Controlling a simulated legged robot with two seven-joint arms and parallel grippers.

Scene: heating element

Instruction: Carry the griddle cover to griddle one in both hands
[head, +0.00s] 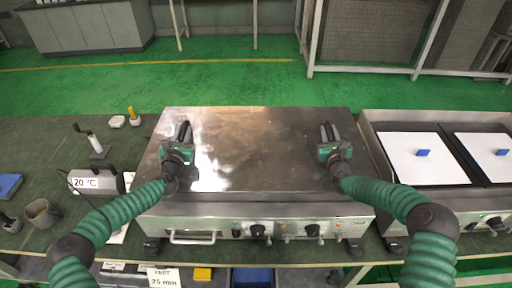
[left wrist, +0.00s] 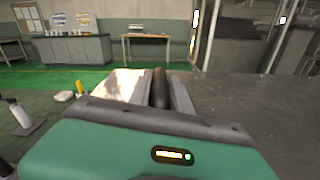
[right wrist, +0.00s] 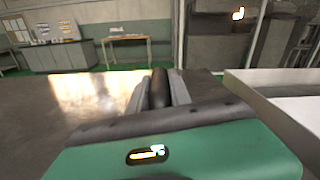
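The griddle cover (head: 262,140) is a wide, shiny steel sheet over the middle griddle (head: 280,211), whose front has knobs and a handle. I cannot tell whether it rests on the griddle or hangs just above it. My left gripper (head: 183,133) is at the cover's left side, with its fingers around a dark, rounded handle (left wrist: 160,88). My right gripper (head: 329,132) is at the right side, with its fingers around a similar handle (right wrist: 160,88). Both look shut on these handles. The cooking surface below is hidden. No label shows which griddle is griddle one.
A second appliance with white panels (head: 412,158) and blue tabs stands close on the right. Behind is open green floor.

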